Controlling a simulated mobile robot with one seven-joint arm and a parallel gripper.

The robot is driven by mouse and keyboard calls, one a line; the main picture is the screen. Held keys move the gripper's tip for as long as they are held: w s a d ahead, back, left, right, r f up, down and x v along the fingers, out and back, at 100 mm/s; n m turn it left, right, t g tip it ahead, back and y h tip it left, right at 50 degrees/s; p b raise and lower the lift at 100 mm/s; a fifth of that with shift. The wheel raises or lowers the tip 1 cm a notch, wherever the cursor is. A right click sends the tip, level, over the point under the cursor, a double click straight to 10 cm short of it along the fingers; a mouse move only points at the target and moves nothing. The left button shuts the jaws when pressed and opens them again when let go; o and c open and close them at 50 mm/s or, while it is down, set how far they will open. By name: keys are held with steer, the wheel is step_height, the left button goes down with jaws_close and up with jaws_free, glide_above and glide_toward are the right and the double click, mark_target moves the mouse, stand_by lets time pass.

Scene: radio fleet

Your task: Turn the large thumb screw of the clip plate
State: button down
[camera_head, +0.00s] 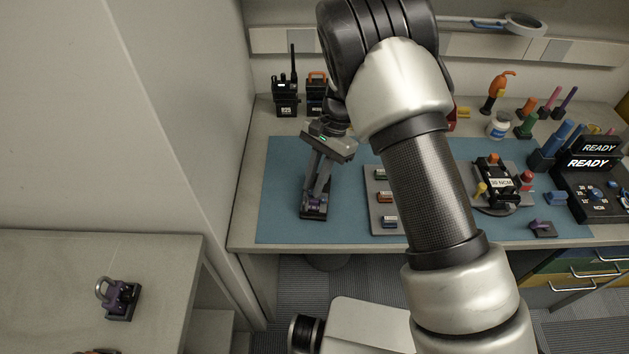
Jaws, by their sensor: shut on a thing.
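Labelled modules on a grey tray (374,215) lie right of the gripper, partly behind my arm. A torque device (497,182) and READY station (590,180) are at right. A purple-and-black fixture (121,299) sits on the left table.

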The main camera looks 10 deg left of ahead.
steer(key=c, duration=1.9)
jaws_free()
steer(key=shift+c, duration=0.2)
steer(key=shift+r, duration=0.15)
steer(key=v, duration=1.7)
steer(key=shift+p, duration=0.35)
steer(key=shift+r, duration=0.1)
